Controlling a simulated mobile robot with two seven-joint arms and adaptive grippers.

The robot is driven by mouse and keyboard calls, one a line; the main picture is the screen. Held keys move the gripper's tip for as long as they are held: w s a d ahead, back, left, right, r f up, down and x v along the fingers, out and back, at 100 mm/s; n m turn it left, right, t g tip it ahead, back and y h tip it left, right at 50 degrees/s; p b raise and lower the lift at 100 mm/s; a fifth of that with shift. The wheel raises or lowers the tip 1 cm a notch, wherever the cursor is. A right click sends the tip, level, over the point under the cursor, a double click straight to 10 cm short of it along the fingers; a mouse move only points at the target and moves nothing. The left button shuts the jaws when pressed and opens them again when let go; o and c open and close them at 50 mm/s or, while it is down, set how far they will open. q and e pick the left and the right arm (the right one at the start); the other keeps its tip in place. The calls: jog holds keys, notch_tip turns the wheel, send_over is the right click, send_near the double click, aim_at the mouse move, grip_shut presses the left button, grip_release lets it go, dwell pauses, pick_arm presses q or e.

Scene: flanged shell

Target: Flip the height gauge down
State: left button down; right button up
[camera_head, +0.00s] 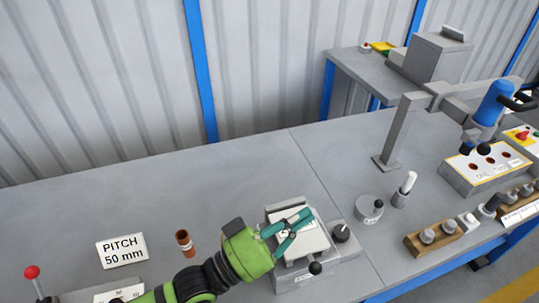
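My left gripper (297,228), with teal fingers on a green wrist, is above a grey fixture (315,244) at the front middle of the bench. Its fingers cross in front of the fixture's pale top, and whether they touch it or are apart I cannot tell. The fixture has a black ball (315,268) at its front and a black knob (341,232) at its right. No part is labelled as the height gauge, and the fingers hide some of the fixture's top. My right gripper is not in view.
A copper-coloured tube (185,243) stands left of the gripper, beside a "PITCH 50 mm" sign (122,251). A red-ball lever (33,273) is at far left. A round grey piece (369,207), wooden rack (438,238) and blue tool (494,105) on a bracket are right. The back-left bench is clear.

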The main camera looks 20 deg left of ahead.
pick_arm(q)
jog(key=shift+s+d+f+m+g+h+b, duration=0.25)
jog(key=shift+s+f+m+b, duration=0.15)
jog(key=shift+m, duration=0.2)
jog(key=shift+s+d+f+m+g+h+b, duration=0.2)
jog(key=shift+s+f+m+h+b, duration=0.1)
jog(key=shift+f+m, duration=0.25)
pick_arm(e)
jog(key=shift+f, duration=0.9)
pick_arm(q)
jog(key=shift+r, duration=0.1)
